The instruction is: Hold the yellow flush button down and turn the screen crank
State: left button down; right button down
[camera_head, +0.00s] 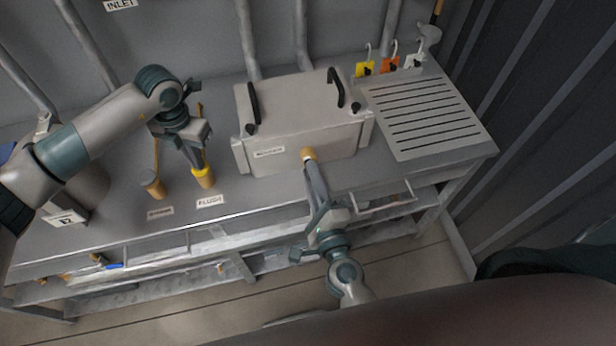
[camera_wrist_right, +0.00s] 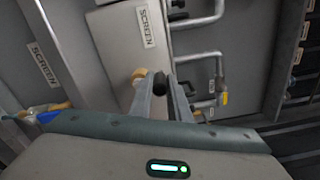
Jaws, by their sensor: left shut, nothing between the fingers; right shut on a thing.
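The yellow flush button (camera_head: 203,178) stands on the bench behind the FLUSH label. My left gripper (camera_head: 198,165) is shut and empty, its tips down at the button's top; they look in contact, but how far the button is pressed cannot be told. The screen crank's tan knob (camera_head: 308,154) is at the front face of the grey box. My right gripper (camera_head: 309,164) is shut on it from the front. In the right wrist view the knob (camera_wrist_right: 138,75) shows beside the dark fingertips (camera_wrist_right: 160,85). The rest of the crank is hidden.
The grey box (camera_head: 290,100) with two black handles stands at the bench's middle. A tan-topped post (camera_head: 152,184) stands left of the button. A slotted plate (camera_head: 420,115) and coloured tags (camera_head: 390,65) are at right. A metal handle (camera_head: 385,203) juts from the bench front.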

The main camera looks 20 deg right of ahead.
jog(key=shift+d+m, duration=0.25)
jog(key=shift+m, duration=0.25)
jog(key=c, duration=1.7)
grip_release()
jog(key=shift+o, duration=0.2)
jog(key=s, duration=1.2)
